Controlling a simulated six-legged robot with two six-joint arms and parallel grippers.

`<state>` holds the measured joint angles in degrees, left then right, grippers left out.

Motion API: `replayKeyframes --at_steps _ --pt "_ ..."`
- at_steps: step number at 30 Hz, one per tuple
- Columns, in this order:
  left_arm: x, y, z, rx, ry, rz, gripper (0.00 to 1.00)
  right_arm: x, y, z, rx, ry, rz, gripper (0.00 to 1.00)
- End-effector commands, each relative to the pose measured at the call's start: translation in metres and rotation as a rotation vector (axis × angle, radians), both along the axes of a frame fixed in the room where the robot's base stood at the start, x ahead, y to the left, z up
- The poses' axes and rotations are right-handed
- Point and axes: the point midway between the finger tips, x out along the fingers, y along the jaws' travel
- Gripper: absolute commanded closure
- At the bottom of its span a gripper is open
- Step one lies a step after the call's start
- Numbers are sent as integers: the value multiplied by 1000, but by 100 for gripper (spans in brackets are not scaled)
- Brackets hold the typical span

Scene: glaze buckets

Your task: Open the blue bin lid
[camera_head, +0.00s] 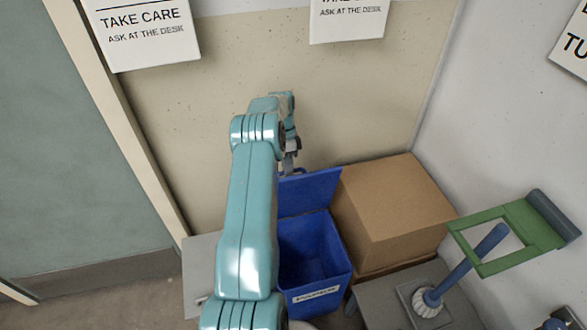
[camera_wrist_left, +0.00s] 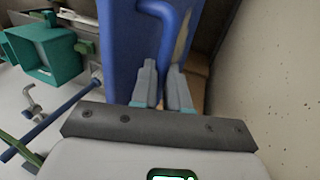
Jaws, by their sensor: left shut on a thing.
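The blue bin (camera_head: 335,262) stands in the lower middle of the head view, its inside visible from above, with a white label on its front. Its blue lid (camera_head: 312,192) stands raised at the back of the bin, tilted up toward the wall. My left gripper (camera_head: 291,150) is at the lid's top edge, partly hidden by its own arm. In the left wrist view, the gripper's fingers (camera_wrist_left: 164,92) are shut on the bent blue lid handle (camera_wrist_left: 168,25), in front of the blue lid panel (camera_wrist_left: 122,50). My right gripper is not in view.
A cardboard box (camera_head: 390,215) stands right of the bin. A grey surface with a blue post (camera_head: 465,268) and a green frame (camera_head: 515,235) is at the lower right. The beige wall (camera_head: 330,100) is close behind the lid. A door (camera_head: 70,150) is at left.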

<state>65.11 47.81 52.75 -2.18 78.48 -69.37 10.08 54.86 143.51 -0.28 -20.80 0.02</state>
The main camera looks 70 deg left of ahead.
Motion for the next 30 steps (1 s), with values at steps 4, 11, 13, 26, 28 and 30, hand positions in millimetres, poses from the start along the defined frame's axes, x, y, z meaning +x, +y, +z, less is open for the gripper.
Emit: replayKeyframes --at_steps 4,11,13,26,28,30 --pt "-4 -1 -7 -8 4 2 100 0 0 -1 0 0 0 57" --pt "-5 -1 -7 -9 3 1 100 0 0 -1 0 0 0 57" --pt "-5 -1 -7 -9 3 1 100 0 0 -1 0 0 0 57" --pt "-2 0 -4 -5 0 0 60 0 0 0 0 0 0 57" --pt "-1 1 -2 -4 0 0 60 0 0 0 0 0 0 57" --pt "-1 2 2 -3 0 0 60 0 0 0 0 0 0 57"
